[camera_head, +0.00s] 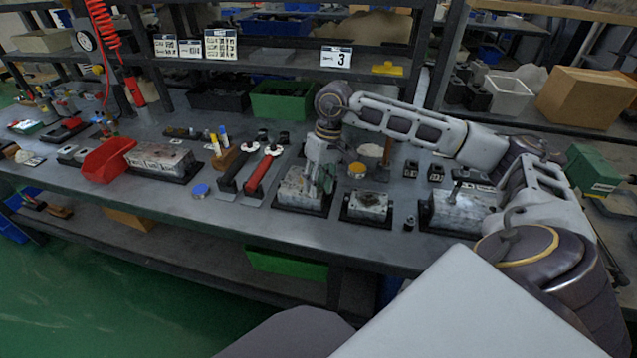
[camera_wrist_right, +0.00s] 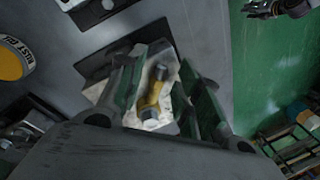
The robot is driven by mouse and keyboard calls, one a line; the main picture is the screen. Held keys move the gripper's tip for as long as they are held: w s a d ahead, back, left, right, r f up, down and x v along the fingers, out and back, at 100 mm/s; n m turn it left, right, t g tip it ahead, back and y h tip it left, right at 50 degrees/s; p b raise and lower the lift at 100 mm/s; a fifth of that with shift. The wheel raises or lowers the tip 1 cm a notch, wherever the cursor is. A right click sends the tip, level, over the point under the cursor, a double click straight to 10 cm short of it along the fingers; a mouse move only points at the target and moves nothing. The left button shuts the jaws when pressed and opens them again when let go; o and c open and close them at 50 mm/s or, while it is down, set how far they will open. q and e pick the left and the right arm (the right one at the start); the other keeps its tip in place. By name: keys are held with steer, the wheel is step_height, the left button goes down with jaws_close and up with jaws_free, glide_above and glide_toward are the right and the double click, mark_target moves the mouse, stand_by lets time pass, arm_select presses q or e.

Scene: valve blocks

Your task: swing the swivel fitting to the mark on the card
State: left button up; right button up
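A pale metal valve block (camera_head: 295,190) on a dark base plate sits on the bench in the head view. My right gripper (camera_head: 318,184) reaches down over it and hides part of its top. In the right wrist view a brass-yellow swivel fitting (camera_wrist_right: 152,95) stands on the pale block (camera_wrist_right: 163,68). The green-padded fingers of my right gripper (camera_wrist_right: 167,88) are apart, one on each side of the fitting, and a gap shows beside it. Which way the fitting points relative to a mark cannot be told. My left gripper is not in view.
More valve blocks (camera_head: 367,206) (camera_head: 463,207) stand to the right. A red-handled tool (camera_head: 262,171) and a red bin (camera_head: 107,160) lie left. A yellow-lidded tin (camera_head: 357,169) is close behind. Printed cards (camera_head: 220,45) and a card numbered 3 (camera_head: 336,57) hang on the shelf edge.

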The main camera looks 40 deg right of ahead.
step_height(320, 180, up, 12)
steer(key=d, duration=0.2)
steer(key=shift+d+f, duration=0.15)
steer(key=shift+d, duration=0.05)
stand_by(0.3)
stand_by(0.6)
